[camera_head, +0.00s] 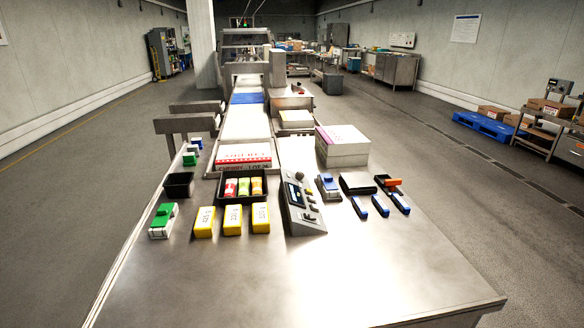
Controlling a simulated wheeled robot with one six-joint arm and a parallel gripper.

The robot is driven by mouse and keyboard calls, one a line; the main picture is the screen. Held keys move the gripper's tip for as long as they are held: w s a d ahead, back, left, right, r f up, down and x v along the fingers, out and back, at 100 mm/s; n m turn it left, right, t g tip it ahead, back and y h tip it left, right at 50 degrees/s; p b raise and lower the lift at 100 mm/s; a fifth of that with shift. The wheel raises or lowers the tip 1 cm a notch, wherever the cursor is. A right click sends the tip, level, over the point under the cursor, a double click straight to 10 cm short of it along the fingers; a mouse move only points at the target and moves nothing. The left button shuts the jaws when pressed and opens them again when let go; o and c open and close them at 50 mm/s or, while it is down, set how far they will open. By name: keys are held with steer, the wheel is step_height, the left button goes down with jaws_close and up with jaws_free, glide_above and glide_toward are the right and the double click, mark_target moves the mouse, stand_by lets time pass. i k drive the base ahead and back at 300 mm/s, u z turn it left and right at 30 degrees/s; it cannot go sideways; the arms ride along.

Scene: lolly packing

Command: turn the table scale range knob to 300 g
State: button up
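A grey sloped console (303,219) stands on the steel table, right of the middle. It looks like the table scale, though I cannot read any label on it. A small dark display (295,194) sits on its left side. A round knob (299,175) shows at its far end, and several smaller controls lie along its right side. The knob's pointer and range marks are too small to read, so its setting cannot be told. My gripper is not in view.
Several yellow boxes (232,220) and a black tray of coloured packs (243,201) stand left of the console. A blue-topped device (328,187) sits close on its right, beside blue-and-black tools (360,207). The near steel table (290,285) is clear.

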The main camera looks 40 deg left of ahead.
mark_target(299, 175)
steer(key=u, duration=0.45)
steer(key=i, duration=0.65)
steer(key=u, duration=1)
steer(key=i, duration=0.25)
steer(key=u, duration=0.15)
